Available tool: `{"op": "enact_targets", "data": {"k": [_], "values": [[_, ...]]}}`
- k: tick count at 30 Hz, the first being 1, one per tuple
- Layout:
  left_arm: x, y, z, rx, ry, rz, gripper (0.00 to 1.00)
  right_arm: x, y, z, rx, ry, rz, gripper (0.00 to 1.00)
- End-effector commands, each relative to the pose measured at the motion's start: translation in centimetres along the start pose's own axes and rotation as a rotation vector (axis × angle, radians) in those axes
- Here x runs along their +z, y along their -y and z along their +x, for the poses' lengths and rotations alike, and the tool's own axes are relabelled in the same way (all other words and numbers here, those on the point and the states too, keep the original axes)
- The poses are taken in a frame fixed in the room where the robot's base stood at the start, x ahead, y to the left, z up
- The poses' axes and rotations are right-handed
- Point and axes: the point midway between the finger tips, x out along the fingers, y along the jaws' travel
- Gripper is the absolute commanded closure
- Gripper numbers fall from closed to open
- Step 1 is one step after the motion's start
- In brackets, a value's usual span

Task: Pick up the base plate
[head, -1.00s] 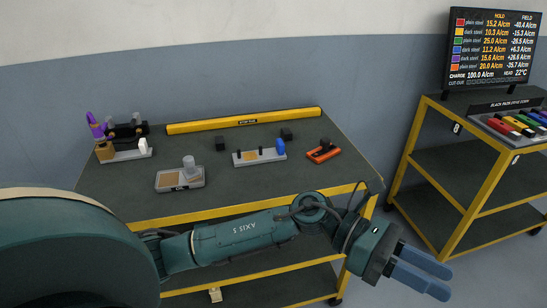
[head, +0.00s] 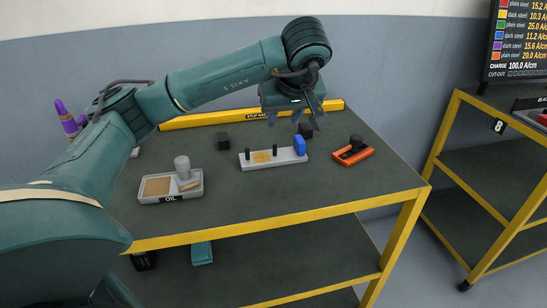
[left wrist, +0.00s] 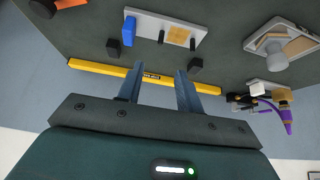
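What I take to be the base plate (head: 246,166) is a light grey bar on the table, with black pegs, a tan square and a blue block at its right end. It also shows in the left wrist view (left wrist: 147,20), near the top. My left gripper (head: 308,118) hangs fingers down over the back of the table, above and behind the plate's right end, not touching it. In the left wrist view its two fingers (left wrist: 158,88) are apart with nothing held between them. My right gripper is not in view.
A grey oil tray (head: 197,190) stands left of the plate, an orange tool (head: 353,152) right of it. Black cubes (head: 223,141) sit behind the plate. A yellow bar (head: 205,121) lies along the back. The table's front is clear. A second cart (head: 500,160) stands right.

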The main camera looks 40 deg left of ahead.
Motion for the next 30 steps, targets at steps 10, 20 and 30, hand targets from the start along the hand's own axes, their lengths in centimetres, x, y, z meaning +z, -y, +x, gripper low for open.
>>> {"op": "enact_targets", "data": {"k": [10,20,30], "values": [[0.0,0.2,5.0,-0.009,-0.002,-0.001,0.64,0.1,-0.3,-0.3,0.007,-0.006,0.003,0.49],[0.0,0.1,8.4,-0.004,-0.004,-0.001,0.64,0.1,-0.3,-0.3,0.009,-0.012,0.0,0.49],[0.4,0.1,12.8,-0.005,-0.002,-0.001,0.64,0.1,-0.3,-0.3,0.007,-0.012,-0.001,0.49]]}}
